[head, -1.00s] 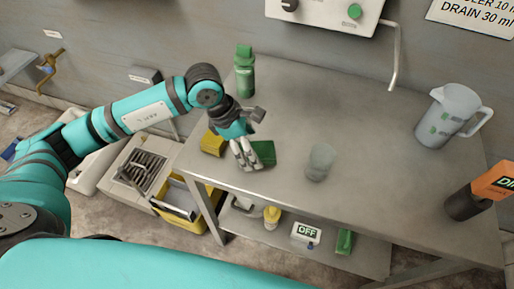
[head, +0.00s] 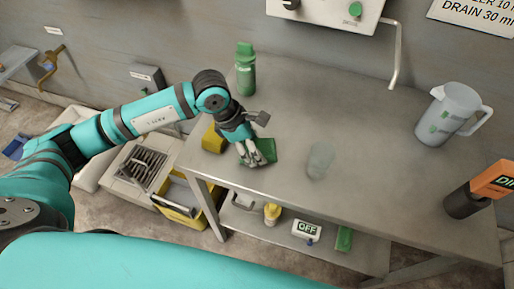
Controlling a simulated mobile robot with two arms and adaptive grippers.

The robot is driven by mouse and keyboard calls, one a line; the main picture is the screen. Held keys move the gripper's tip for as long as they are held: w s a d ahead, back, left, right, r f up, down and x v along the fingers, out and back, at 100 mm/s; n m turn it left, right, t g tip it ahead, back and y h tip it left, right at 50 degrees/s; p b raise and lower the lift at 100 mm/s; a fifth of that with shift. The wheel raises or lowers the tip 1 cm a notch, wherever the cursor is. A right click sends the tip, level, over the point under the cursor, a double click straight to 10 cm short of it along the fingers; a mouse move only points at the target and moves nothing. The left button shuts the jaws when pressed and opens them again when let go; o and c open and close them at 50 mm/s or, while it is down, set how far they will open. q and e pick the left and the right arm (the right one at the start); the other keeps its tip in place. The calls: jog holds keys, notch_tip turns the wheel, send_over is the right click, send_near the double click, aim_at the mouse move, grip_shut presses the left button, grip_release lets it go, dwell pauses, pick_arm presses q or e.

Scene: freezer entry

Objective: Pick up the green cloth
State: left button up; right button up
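The green cloth (head: 268,148) lies on the steel table near its left front edge. My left gripper (head: 252,161) comes down from the upper left, with its fingertips over the left part of the cloth and hiding some of it. The fingers look to be at or just above the cloth; I cannot tell whether they grip it. My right gripper is out of view.
The steel table (head: 360,130) holds a yellow item (head: 212,138) left of the cloth, a green bottle (head: 245,72) behind, and a clear cup (head: 320,160) to the right. A pitcher (head: 447,115) and an orange-and-black item (head: 492,183) stand farther right.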

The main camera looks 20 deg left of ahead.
pick_arm(q)
jog(key=shift+r, duration=0.1)
jog(key=shift+r+b, duration=0.4)
jog(key=shift+r, duration=0.2)
jog(key=shift+b+v, duration=0.65)
jog(key=shift+v, duration=0.35)
jog(key=s+a+r+b, duration=0.1)
jog(key=s+a+b, duration=0.4)
jog(key=s+a, duration=0.5)
jog(key=shift+s+a+r, duration=0.35)
jog(key=shift+a+r, duration=0.05)
jog(key=shift+a, duration=0.05)
jog(key=o, duration=0.5)
jog(key=c, duration=0.4)
jog(key=shift+s+f, duration=0.1)
